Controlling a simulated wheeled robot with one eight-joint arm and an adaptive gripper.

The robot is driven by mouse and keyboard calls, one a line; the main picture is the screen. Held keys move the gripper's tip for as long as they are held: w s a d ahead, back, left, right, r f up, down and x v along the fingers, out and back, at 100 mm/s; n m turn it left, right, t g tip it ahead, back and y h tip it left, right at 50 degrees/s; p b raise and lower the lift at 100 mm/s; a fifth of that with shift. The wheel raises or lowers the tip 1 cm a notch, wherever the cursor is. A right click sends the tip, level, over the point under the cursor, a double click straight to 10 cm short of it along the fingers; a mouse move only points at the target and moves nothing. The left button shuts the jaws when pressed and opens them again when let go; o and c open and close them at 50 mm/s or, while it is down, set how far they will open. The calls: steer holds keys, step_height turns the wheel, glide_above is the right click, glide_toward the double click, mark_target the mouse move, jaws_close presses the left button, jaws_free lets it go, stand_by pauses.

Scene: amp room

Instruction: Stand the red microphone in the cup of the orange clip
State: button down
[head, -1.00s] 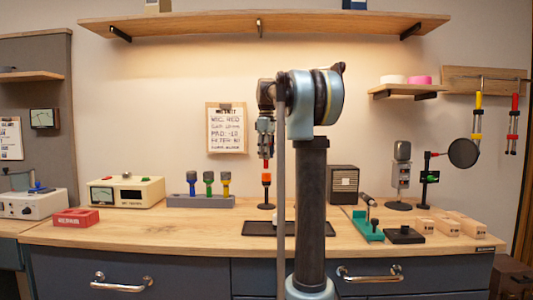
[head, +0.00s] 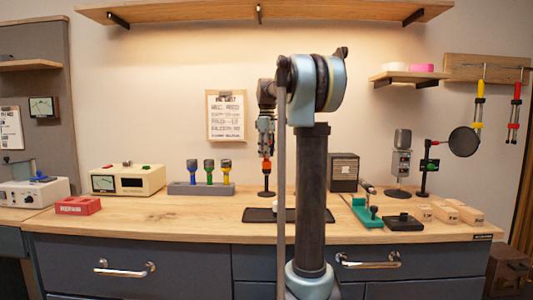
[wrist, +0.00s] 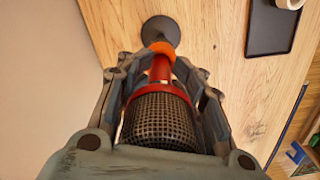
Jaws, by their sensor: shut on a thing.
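My gripper (wrist: 165,75) is shut on the red microphone (wrist: 160,95), with one finger on each side of it. The microphone is upright, dark mesh head up toward my wrist and red body pointing down. The orange clip (head: 266,166) stands on a dark stand with a round base (head: 266,193) on the bench. The microphone's lower end meets the orange clip (wrist: 158,48) in the wrist view and appears to be in its cup. How deep it sits is hidden. In the head view my gripper (head: 265,140) is directly above the clip.
A dark tray (head: 258,216) lies in front of the stand. A grey rack (head: 200,189) with several coloured microphones is to the left, and a dark speaker box (head: 343,172) to the right. The wall with a paper note (head: 227,117) is close behind.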

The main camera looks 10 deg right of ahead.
steer(key=c, duration=1)
jaws_free()
steer(key=shift+r, duration=0.1)
step_height(320, 180, up, 12)
steer(key=shift+w+f, duration=0.1)
steer(key=shift+f, duration=0.1)
